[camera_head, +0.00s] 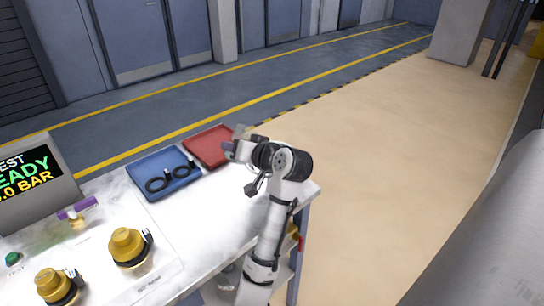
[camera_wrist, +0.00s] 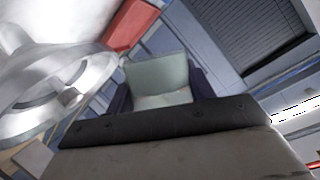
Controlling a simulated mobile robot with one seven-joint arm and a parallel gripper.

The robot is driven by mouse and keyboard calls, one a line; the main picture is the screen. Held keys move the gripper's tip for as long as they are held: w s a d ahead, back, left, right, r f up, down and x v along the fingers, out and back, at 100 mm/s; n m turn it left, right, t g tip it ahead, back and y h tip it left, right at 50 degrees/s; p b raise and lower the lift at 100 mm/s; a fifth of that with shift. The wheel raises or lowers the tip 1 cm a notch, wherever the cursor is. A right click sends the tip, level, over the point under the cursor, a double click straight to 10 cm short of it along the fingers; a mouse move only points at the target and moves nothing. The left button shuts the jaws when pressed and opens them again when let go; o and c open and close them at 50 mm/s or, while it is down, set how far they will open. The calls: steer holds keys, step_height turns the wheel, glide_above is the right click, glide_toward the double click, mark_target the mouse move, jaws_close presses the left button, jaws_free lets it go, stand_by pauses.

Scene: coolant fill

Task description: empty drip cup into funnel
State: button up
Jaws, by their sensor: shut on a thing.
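My gripper (camera_wrist: 160,92) is shut on a pale grey-green cup (camera_wrist: 157,74), taken to be the drip cup, which sits between its dark purple fingers in the wrist view. What is inside the cup cannot be made out. In the head view my gripper (camera_head: 230,150) is at the far right end of the workbench, above the edge of the red tray (camera_head: 205,148). The cup is small and unclear there, partly behind the wrist. I cannot make out a funnel for certain in either view.
A blue tray (camera_head: 146,183) holding black rings lies left of the red tray. Yellow-capped fixtures (camera_head: 126,244), a small purple-topped item (camera_head: 76,209) and a display (camera_head: 33,183) stand on the bench's left part. The white bench top (camera_head: 210,220) between them and my arm is clear.

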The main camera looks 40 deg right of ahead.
steer(key=shift+s+d+r+m+y+p, duration=0.1)
steer(key=shift+d+r+m+y+p, duration=0.2)
steer(key=shift+d+r+m+y, duration=0.15)
stand_by(0.4)
steer(key=shift+d+f+m+t+y, duration=0.1)
steer(key=shift+f+m+t+y, duration=0.25)
steer(key=shift+m, duration=0.3)
stand_by(0.5)
steer(key=shift+r+m, duration=0.45)
steer(key=shift+m, duration=0.15)
stand_by(0.5)
steer(key=shift+f+m+t+y, duration=0.3)
steer(key=shift+m+t+y, duration=0.2)
steer(key=shift+m, duration=0.2)
stand_by(0.4)
steer(key=shift+r+m, duration=0.45)
steer(key=shift+m, duration=0.25)
stand_by(0.7)
steer(key=shift+s+d+f+m+t+y+p, duration=0.15)
steer(key=shift+d+f+m+t+y+p, duration=0.1)
steer(key=shift+d+m+t+y+p, duration=0.35)
stand_by(0.8)
steer(key=shift+d+r+m+p, duration=0.3)
steer(key=shift+m+p, duration=0.25)
steer(key=shift+m, duration=0.15)
